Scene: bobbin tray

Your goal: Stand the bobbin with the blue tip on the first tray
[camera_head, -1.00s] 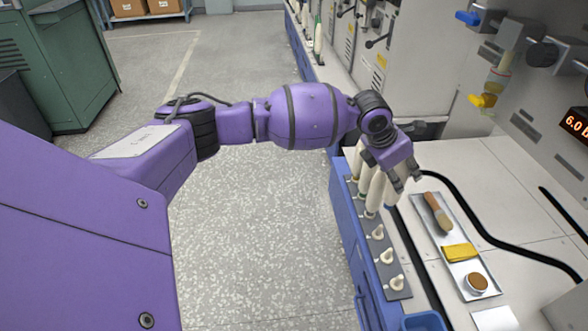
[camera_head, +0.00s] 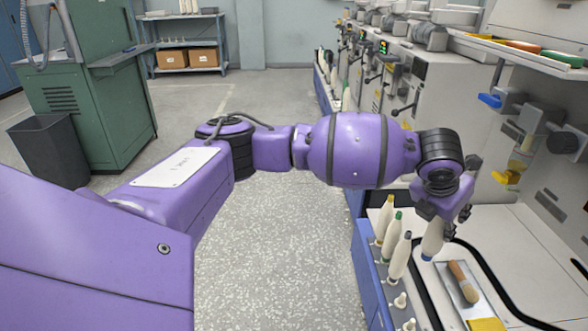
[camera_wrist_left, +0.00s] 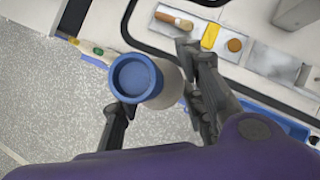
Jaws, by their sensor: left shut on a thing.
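My left gripper (camera_head: 442,212) is shut on a cream bobbin (camera_head: 433,238), with its blue end (camera_head: 427,257) downward in the head view. The left wrist view shows the hollow blue end (camera_wrist_left: 137,77) between the fingers (camera_wrist_left: 158,105). The bobbin is slightly tilted, right of a grey peg tray (camera_head: 388,284) on the blue bench edge. Upright there are a yellow-tipped bobbin (camera_head: 385,217), a green-tipped one (camera_head: 393,236) and a grey-tipped one (camera_head: 400,257). Nearer are bare pegs (camera_head: 399,301). I cannot tell which tray counts as first. My right gripper is out of view.
Right of the pegs, a metal tray (camera_head: 451,290) holds a brush (camera_head: 462,283) and a yellow cloth (camera_head: 486,325). A black cable (camera_head: 484,268) curves around it. Machine fronts with levers line the right. The speckled floor (camera_head: 270,270) is clear.

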